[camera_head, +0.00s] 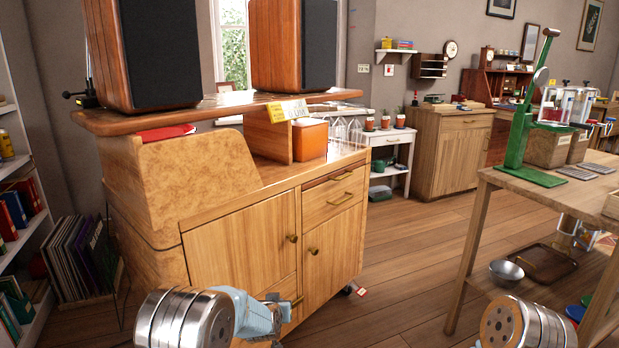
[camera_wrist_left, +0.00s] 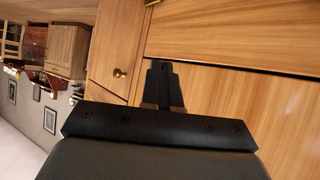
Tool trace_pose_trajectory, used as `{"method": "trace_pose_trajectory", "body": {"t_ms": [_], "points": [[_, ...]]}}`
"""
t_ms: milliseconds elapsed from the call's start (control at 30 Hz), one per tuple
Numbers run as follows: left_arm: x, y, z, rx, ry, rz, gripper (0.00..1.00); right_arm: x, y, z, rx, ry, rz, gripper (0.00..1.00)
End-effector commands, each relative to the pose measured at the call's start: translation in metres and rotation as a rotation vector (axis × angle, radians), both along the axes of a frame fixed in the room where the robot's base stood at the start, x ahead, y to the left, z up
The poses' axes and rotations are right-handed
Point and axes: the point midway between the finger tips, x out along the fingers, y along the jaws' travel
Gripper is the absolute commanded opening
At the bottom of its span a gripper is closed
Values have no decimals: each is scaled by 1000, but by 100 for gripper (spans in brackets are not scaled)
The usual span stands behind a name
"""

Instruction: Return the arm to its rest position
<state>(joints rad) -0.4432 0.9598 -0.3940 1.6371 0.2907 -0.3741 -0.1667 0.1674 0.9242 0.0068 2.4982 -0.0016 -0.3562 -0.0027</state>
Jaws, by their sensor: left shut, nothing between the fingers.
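My left arm (camera_head: 190,318) comes in at the bottom left of the head view, in front of the wooden cabinet (camera_head: 238,235). Its gripper cannot be made out clearly there. In the left wrist view my left gripper (camera_wrist_left: 163,68) has its dark fingers together, with nothing between them. The fingers point toward the cabinet's wooden fronts (camera_wrist_left: 220,35), and a brass knob (camera_wrist_left: 119,73) shows left of them. I cannot tell the exact gap to the wood. A part of my right arm (camera_head: 525,325) shows at the bottom right of the head view; its gripper is out of view.
Two speakers (camera_head: 160,50) (camera_head: 293,45) stand on the cabinet's top shelf. A wooden table (camera_head: 520,183) with a green stand (camera_head: 522,125) is at the right. A metal bowl (camera_head: 506,271) sits below its top. Open floor (camera_head: 405,250) lies between cabinet and table.

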Motion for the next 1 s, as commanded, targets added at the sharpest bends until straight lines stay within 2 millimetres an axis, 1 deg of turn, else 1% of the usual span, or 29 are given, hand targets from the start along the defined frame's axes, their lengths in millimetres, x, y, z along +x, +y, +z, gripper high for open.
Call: {"method": "trace_pose_trajectory", "body": {"t_ms": [33,67,100,167,200,233,267,300,367,400,500,600,700,1000], "points": [[-27,18,-30,-11,95,16,0,0,1,9,1,0,1,44],[-45,25,-49,-20,150,21,0,-1,1,12,1,0,1,44],[-70,35,-72,-34,223,28,0,-1,1,15,2,1,3,44],[-113,45,-102,-59,334,35,0,-1,2,21,2,1,4,44],[-144,49,-119,-79,409,37,0,-1,3,25,3,2,5,44],[-167,52,-130,-96,464,38,0,-2,3,28,3,2,5,44],[-192,53,-139,-114,519,38,0,-2,4,30,4,2,6,44],[-225,54,-148,-140,589,36,0,-2,4,34,4,2,7,44],[-272,51,-156,-181,687,30,0,-2,5,39,5,2,9,44],[-301,48,-158,-207,744,26,0,-3,5,41,6,3,9,44],[-359,40,-155,-265,857,11,0,-3,6,47,7,3,11,44],[-395,33,-149,-305,927,-4,0,-3,7,49,7,3,12,44],[-412,30,-146,-325,959,-11,0,-3,7,50,7,3,12,44],[-414,30,-146,-326,962,-12,0,-3,7,50,7,3,12,44]]}}
